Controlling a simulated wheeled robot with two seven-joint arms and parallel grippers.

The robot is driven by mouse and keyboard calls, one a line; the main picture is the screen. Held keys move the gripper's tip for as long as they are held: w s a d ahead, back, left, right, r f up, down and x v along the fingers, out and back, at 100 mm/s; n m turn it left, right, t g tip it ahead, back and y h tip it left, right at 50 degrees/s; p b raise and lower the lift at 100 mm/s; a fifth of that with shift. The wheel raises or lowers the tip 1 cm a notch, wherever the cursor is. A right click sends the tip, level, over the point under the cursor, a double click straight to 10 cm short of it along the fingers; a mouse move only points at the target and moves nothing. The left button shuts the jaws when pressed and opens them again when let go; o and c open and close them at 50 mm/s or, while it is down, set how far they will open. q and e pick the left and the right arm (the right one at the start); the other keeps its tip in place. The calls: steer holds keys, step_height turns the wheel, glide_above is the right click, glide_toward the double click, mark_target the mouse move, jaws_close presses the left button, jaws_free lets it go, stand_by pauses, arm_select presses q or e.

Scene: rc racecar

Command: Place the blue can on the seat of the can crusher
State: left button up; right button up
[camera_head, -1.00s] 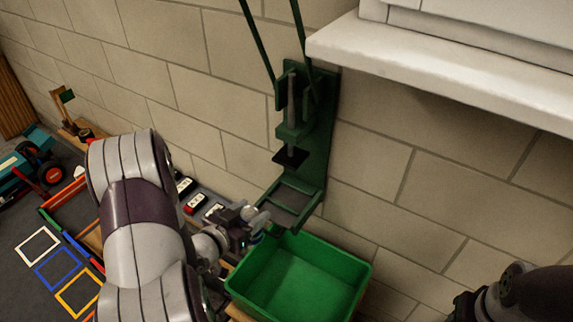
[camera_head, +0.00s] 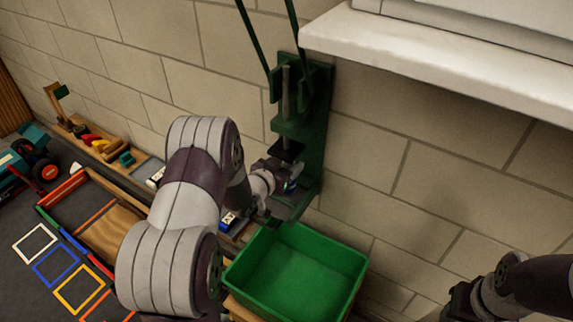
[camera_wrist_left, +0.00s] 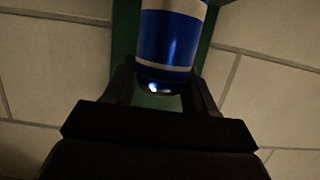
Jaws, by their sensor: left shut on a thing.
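The green can crusher (camera_head: 317,125) is mounted on the brick wall in the head view, with its long handles rising above it. My left gripper (camera_head: 287,182) is at the lower part of the crusher, in front of its seat and below the dark press plate (camera_head: 286,148). The gripper and arm hide most of the seat. In the left wrist view, my left gripper (camera_wrist_left: 163,88) is shut on the blue can (camera_wrist_left: 168,38), with green crusher surface behind it. Whether the can touches the seat cannot be seen. My right gripper (camera_head: 463,300) is low at the right, its fingers unclear.
A green bin (camera_head: 297,277) stands below the crusher. A white ledge (camera_head: 430,65) juts out at the upper right. A wooden tray (camera_head: 130,160) with coloured items lies along the wall at left. Coloured square frames (camera_head: 57,269) mark the floor at lower left.

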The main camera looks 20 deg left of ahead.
arm_select(q)
steer(key=shift+f, duration=0.15)
steer(key=o, duration=1.4)
steer(key=shift+r, duration=0.3)
steer(key=p+v, duration=0.1)
steer(key=v, duration=1)
steer(key=s+d+g, duration=0.3)
steer(key=s+g, duration=0.1)
steer(key=s, duration=0.1)
steer(key=s+d+n+g+y, duration=0.1)
steer(key=s+d+g, duration=0.2)
steer(key=s+g, duration=0.1)
steer(key=s+d+r+g+y, duration=0.1)
steer(key=s+d+g, duration=0.3)
steer(key=s, duration=0.3)
steer(key=shift+g, duration=0.6)
